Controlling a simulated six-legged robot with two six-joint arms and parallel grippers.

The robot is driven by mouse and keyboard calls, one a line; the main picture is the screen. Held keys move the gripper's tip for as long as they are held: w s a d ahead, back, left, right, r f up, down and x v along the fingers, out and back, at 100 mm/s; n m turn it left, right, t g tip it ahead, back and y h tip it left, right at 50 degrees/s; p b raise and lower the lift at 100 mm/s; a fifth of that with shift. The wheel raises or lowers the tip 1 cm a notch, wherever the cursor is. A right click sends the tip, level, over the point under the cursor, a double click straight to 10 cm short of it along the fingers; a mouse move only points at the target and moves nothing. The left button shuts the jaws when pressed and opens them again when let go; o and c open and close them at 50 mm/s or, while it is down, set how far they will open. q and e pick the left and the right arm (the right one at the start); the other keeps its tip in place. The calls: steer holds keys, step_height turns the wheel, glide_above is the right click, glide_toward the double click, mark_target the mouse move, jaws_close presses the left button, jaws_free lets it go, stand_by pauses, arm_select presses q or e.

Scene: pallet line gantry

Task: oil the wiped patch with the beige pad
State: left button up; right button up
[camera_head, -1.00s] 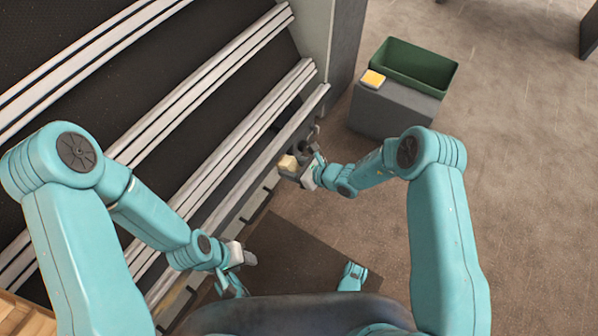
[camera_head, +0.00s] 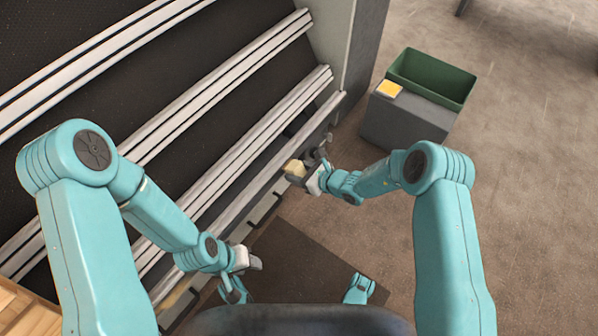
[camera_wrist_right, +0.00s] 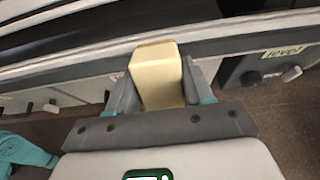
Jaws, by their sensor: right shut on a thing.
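The beige pad (camera_head: 295,168) is a small block in my right gripper (camera_head: 300,175), close to the front edge of the nearest pale rail (camera_head: 240,190). In the right wrist view the beige pad (camera_wrist_right: 157,75) stands between the two fingers of my right gripper (camera_wrist_right: 160,92), which is shut on it. The pad's far end is near the rail (camera_wrist_right: 215,38); whether they touch is unclear. I cannot make out a wiped patch. My left gripper (camera_head: 252,262) hangs at the lower middle, apart from the pad; its jaw opening is unclear.
A grey box (camera_head: 400,122) on the right carries a small yellow-topped item (camera_head: 389,88), beside a green bin (camera_head: 435,75). Several pale rails cross the dark bed (camera_head: 110,95). A "level" label (camera_wrist_right: 281,53) is above dark knobs on the machine's front. Open floor lies right.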

steer(key=shift+b+x, duration=0.8)
steer(key=shift+x, duration=0.2)
